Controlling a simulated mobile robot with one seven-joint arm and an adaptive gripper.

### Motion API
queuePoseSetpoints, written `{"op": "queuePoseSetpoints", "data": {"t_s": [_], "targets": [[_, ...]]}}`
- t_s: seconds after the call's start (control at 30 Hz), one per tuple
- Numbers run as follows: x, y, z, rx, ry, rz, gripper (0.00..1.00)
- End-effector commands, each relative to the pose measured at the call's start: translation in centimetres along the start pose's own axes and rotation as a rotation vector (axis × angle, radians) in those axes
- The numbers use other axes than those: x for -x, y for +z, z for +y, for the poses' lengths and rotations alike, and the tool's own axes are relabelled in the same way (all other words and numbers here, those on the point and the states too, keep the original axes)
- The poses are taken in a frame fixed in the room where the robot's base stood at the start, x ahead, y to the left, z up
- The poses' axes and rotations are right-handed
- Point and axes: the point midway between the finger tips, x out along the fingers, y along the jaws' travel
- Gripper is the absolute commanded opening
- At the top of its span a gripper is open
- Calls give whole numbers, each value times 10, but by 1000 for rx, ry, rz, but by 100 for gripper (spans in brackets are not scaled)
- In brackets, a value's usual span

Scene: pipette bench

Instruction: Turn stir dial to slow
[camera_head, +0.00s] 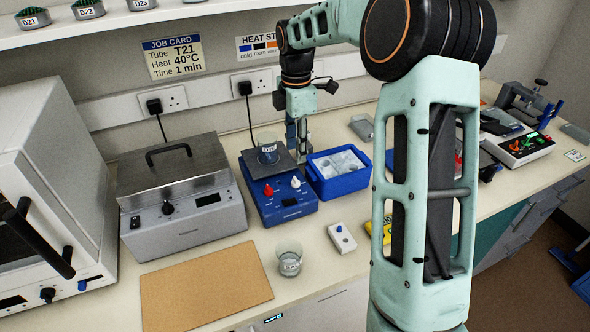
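A blue hotplate stirrer (284,207) stands on the bench with a dark top plate. Its front panel has a red dial (268,190) and a white dial (295,182). The labels are too small to read, so I cannot tell which is the stir dial or its setting. My gripper (301,152) points down by the plate's back right corner, beside the blue ice box, apart from both dials. Its fingertips are partly hidden and too small to tell whether they are open.
A blue box of ice (340,167) sits right of the stirrer, and a grey water bath (184,205) sits left. A glass beaker (289,261), a small white switch box (342,238) and a brown board (205,288) lie in front. My arm hides part of the right bench.

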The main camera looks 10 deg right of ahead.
Motion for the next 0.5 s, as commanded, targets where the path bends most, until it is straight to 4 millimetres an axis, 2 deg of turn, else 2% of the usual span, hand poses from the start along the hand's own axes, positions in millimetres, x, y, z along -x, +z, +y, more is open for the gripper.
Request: {"op": "queuePoseSetpoints", "data": {"t_s": [0.5], "targets": [[-87,-1,-1,-1,-3,1,36]]}}
